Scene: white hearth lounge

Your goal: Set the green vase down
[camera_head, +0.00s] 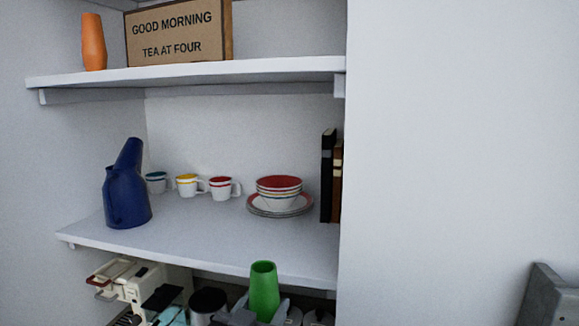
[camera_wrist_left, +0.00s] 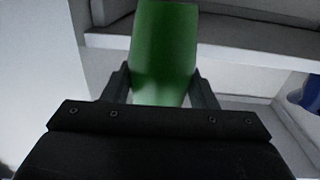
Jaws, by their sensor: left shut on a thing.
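The green vase (camera_head: 264,286) stands roughly upright at the bottom of the head view, in front of and below the front edge of the lower shelf (camera_head: 200,249). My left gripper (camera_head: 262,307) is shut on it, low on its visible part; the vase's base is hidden. In the left wrist view the green vase (camera_wrist_left: 165,45) fills the space between the two dark fingers of my left gripper (camera_wrist_left: 163,88), with a shelf behind it. My right gripper does not show.
The lower shelf holds a blue jug (camera_head: 126,194), several cups (camera_head: 188,186), stacked bowls (camera_head: 279,190) on plates and upright books (camera_head: 328,175). Its front middle is clear. The upper shelf (camera_head: 190,73) holds an orange vase (camera_head: 94,42) and a sign (camera_head: 178,32). A wall (camera_head: 450,150) stands right.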

